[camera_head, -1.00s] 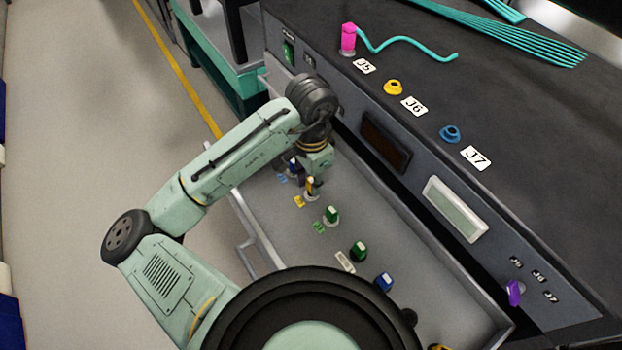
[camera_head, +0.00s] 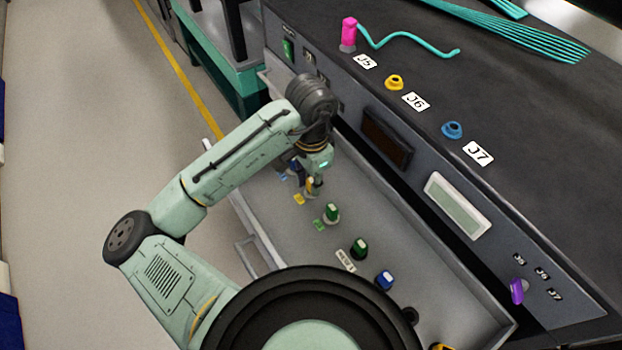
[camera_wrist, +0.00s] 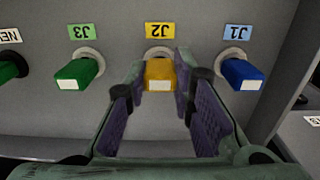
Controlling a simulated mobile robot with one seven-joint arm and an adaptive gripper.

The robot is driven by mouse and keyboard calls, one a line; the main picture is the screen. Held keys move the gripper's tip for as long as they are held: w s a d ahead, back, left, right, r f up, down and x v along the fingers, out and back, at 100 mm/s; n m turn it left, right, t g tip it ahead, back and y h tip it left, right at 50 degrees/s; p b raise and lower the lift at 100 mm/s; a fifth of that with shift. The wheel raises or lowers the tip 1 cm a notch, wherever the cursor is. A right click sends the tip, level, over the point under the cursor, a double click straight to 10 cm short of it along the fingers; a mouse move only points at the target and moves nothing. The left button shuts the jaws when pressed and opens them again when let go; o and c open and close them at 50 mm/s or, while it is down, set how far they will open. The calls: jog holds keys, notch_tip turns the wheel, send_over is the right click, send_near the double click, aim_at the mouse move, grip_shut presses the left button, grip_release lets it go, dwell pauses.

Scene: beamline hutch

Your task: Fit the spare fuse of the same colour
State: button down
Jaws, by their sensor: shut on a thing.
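My gripper (camera_head: 312,188) is down in the grey drawer (camera_head: 300,232), shut on the yellow fuse at the label J2. In the wrist view the gripper fingers (camera_wrist: 158,92) are on either side of this yellow fuse (camera_wrist: 160,75), which stands in its round holder. A green fuse (camera_wrist: 78,72) sits at J3 and a blue fuse (camera_wrist: 240,73) at J1. Past the NEW label (camera_head: 345,261) stand another green fuse (camera_head: 359,247) and another blue fuse (camera_head: 385,280). A yellow piece (camera_head: 440,347) shows at the bottom edge, mostly cut off.
A dark round holder (camera_head: 410,316) is partly hidden by my arm. The cabinet front carries a dark display (camera_head: 386,138), a pale display (camera_head: 458,207) and a purple knob (camera_head: 517,290). The drawer walls surround the fuses.

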jog(key=c, duration=1.3)
grip_release()
notch_tip(320, 180, up, 12)
